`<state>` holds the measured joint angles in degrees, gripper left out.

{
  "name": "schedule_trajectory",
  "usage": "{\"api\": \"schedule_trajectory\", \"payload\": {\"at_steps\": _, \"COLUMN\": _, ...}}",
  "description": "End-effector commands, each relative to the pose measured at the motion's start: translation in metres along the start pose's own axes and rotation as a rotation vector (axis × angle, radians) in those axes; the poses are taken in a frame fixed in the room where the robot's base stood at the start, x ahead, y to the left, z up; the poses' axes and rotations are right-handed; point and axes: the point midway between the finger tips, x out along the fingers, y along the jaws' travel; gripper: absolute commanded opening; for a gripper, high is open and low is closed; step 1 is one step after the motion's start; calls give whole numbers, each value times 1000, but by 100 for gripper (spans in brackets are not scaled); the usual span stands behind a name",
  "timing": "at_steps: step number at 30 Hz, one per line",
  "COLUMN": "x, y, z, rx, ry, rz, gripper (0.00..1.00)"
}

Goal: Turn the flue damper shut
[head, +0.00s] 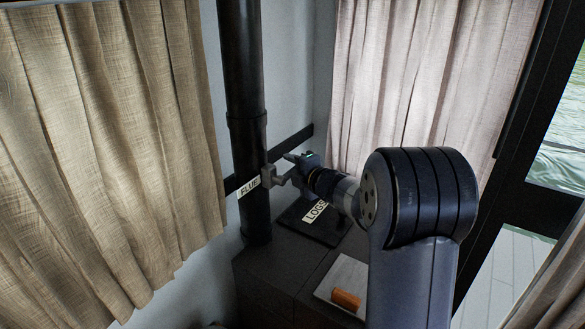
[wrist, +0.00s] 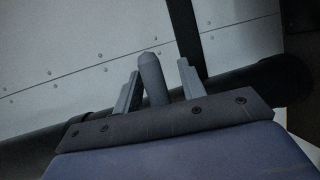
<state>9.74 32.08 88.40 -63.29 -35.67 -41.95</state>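The flue (head: 244,85) is a black vertical pipe with a "FLUE" label (head: 249,187). A grey damper handle (head: 270,177) sticks out of its right side. My gripper (head: 287,171) is at this handle, and its fingers are small and partly hidden in the head view. In the wrist view, a grey round-ended bar (wrist: 152,80), which looks like the damper handle, stands between the two fingers of my gripper (wrist: 157,88). The left finger is close beside it, and a gap shows on the right. The fingers are apart. I cannot tell the damper's angle.
Below the gripper is a dark lid or panel with a "LOGS" label (head: 315,211) on a dark counter (head: 275,262). A light tray (head: 347,276) holds an orange cylinder (head: 346,299). Curtains (head: 110,140) hang at the left and behind. A dark rail runs along the wall behind the flue.

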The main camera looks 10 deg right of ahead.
Motion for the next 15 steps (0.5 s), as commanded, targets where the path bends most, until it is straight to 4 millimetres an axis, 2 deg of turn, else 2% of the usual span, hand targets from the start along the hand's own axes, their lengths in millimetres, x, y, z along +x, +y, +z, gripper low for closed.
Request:
{"api": "schedule_trajectory", "payload": {"at_steps": 5, "x": -13, "y": 0, "z": 1, "rx": 1, "ry": -2, "rz": 2, "gripper": 39}}
{"api": "schedule_trajectory", "payload": {"at_steps": 15, "x": -73, "y": 0, "z": 1, "rx": -1, "ry": -3, "rz": 2, "gripper": 39}}
